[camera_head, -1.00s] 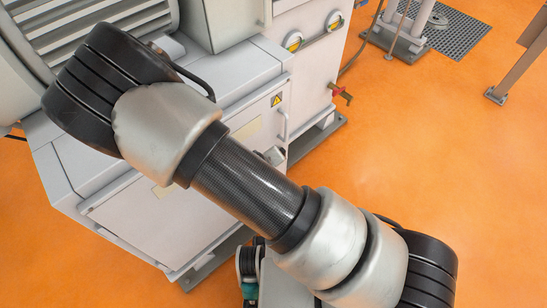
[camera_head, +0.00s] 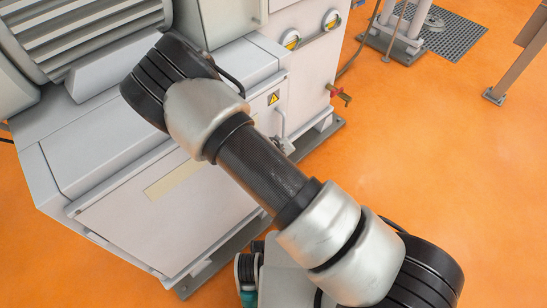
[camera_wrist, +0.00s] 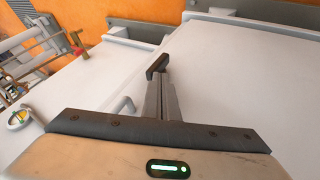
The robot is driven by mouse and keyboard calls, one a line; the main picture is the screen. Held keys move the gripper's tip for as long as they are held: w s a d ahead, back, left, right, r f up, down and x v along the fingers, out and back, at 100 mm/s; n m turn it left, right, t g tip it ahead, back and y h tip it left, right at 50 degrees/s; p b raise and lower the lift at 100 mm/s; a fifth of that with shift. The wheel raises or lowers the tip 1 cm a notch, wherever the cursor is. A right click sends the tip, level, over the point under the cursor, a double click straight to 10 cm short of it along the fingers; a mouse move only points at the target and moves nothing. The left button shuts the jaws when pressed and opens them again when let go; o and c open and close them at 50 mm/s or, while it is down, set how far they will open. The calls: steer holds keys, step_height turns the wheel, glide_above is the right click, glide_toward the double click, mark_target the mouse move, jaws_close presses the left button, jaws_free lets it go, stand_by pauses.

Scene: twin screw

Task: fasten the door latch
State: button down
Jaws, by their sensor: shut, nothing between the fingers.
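The cabinet door panel (camera_head: 135,228) is pale grey, with a faded tan label, and looks closed in the head view. A slim upright handle (camera_head: 282,124) stands near its right end. Small metal hardware (camera_head: 286,145) shows below the handle, partly behind my arm; I cannot tell whether it is the latch or how it is set. My gripper (camera_wrist: 157,66) shows in the wrist view with its fingers shut and empty, pointing over the white surfaces. A pale handle (camera_wrist: 122,108) stands left of the fingers. The head view hides my gripper behind my arm.
A ribbed motor housing (camera_head: 85,30) stands at the upper left. A red-and-brass valve (camera_head: 339,94) sticks out from the machine's right side; it also shows in the wrist view (camera_wrist: 78,46). A metal post (camera_head: 520,55) stands at the far right. The orange floor between is clear.

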steer(key=shift+w+d+r, duration=0.4)
steer(key=shift+w+d, duration=0.15)
steer(key=p+v, duration=0.4)
steer(key=v, duration=1.3)
steer(key=shift+r+p, duration=0.2)
steer(key=shift+p, duration=0.15)
steer(key=shift+s, duration=0.1)
